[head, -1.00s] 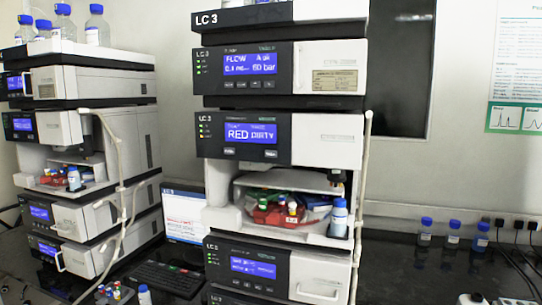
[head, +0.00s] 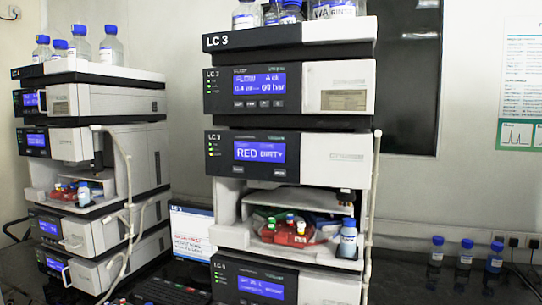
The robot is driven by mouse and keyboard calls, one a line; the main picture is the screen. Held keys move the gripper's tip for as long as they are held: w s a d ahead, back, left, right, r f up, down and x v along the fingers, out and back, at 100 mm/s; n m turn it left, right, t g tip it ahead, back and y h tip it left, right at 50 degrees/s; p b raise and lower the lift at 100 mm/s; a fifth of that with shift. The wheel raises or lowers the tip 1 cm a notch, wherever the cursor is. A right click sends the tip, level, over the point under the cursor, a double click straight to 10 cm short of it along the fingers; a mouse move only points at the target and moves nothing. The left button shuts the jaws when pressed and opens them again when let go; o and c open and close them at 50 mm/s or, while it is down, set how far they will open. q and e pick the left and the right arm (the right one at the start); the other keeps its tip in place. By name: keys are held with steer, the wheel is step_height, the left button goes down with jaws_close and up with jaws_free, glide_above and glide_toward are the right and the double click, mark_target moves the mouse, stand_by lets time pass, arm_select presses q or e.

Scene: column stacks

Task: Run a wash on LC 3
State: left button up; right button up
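The stack labelled LC 3 (head: 225,41) stands in the middle of the head view. Its pump module (head: 338,85) has a lit blue screen (head: 260,84) reading FLOW and a bar figure. Below it, the autosampler screen (head: 260,151) reads RED DIRTY. The open bay under it holds a red rack (head: 283,236) with several capped vials and a blue-capped bottle (head: 347,243) at its right front. Blue-capped bottles (head: 246,14) stand on top of the stack, cut off by the picture's edge. Neither of my grippers shows.
Another similar stack (head: 95,122) stands at the left with bottles on top. A monitor (head: 190,235) and a keyboard (head: 163,291) sit between the stacks. Several blue-capped bottles (head: 465,254) stand on the dark bench at the right. A pale tube (head: 371,205) runs down LC 3's right side.

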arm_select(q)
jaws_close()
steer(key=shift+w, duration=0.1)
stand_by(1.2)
